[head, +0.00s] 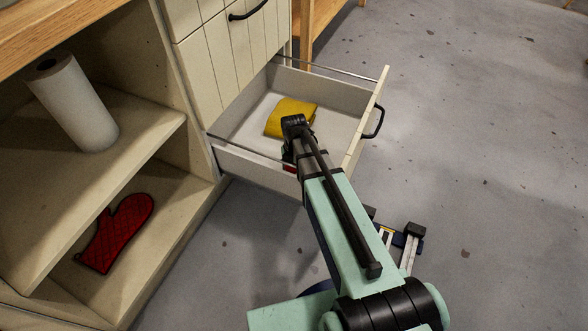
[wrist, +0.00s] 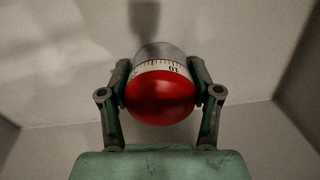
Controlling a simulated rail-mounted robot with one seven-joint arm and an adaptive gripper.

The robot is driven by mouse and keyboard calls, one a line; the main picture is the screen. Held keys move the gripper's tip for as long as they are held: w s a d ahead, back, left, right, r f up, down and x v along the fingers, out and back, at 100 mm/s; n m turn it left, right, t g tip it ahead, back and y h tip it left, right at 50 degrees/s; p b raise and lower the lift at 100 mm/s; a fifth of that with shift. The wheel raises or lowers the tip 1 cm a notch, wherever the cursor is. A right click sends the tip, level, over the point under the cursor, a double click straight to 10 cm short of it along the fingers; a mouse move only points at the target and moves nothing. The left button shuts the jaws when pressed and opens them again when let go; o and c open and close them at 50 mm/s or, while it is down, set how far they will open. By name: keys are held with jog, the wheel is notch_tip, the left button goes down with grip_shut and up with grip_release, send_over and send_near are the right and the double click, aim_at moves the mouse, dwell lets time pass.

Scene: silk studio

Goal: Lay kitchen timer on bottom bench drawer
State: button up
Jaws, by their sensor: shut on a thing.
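The kitchen timer (wrist: 160,95) is red with a white numbered dial band and a grey metal part. It sits between the two fingers of my gripper (wrist: 160,88) in the wrist view, and the gripper is shut on it. In the head view, my gripper (head: 293,150) reaches over the near side of the open bottom bench drawer (head: 345,132). Only a small red bit of the timer (head: 289,168) shows there, beside the gripper. Pale drawer surfaces lie behind the timer in the wrist view; whether it touches them I cannot tell.
A folded yellow cloth (head: 290,117) lies in the drawer, just behind my gripper. The drawer front with its black handle (head: 374,123) is at the right. A paper roll (head: 72,103) and a red oven mitt (head: 115,233) are on the open shelves at left.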

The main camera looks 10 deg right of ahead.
jog(key=o, duration=1.3)
jog(key=shift+c, duration=0.2)
